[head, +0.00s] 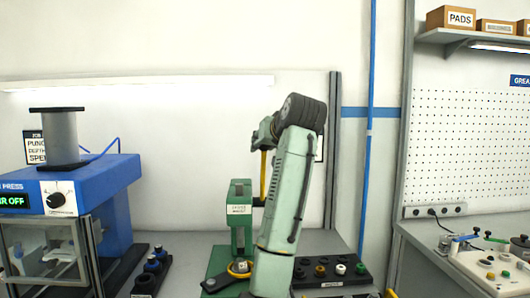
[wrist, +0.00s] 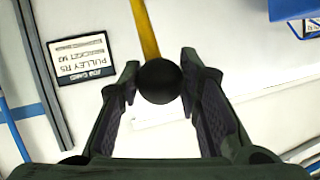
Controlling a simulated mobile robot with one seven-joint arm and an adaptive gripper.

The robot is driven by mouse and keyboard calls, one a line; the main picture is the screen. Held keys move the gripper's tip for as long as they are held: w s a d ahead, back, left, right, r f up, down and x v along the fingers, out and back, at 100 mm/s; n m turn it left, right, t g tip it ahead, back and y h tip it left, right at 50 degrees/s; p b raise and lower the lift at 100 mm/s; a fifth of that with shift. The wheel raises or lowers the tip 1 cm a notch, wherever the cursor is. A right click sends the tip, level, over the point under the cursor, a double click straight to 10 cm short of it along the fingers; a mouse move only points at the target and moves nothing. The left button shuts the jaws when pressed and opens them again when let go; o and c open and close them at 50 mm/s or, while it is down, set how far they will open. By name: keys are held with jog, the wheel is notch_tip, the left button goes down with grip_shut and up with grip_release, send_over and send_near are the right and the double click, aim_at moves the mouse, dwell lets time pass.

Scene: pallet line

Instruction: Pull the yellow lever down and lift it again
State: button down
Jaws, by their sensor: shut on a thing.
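The yellow lever (head: 263,176) stands upright beside the green press (head: 239,212) in the head view. In the wrist view, the yellow lever (wrist: 145,28) runs up from a black ball knob (wrist: 159,82). My gripper (wrist: 159,74) is shut on this knob, with one dark finger pad on each side of it. In the head view my gripper (head: 262,138) is at the lever's top end, partly hidden by my wrist. My forearm covers the right side of the press.
A blue press (head: 110,180) with a grey spool on top stands at the left. Dark holders with small parts sit on the bench left (head: 147,280) and right (head: 332,270) of the green press. A wall stands close behind; a pegboard is at the right.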

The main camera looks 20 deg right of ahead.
jog(key=shift+w+d+r, duration=0.1)
jog(key=shift+w+r, duration=0.2)
jog(key=shift+w, duration=0.05)
jog(key=shift+r, duration=0.15)
jog(key=c, duration=1.6)
grip_release()
jog(key=shift+w, duration=0.1)
jog(key=shift+o, duration=1.4)
jog(key=shift+w, duration=0.15)
jog(key=shift+o, duration=0.8)
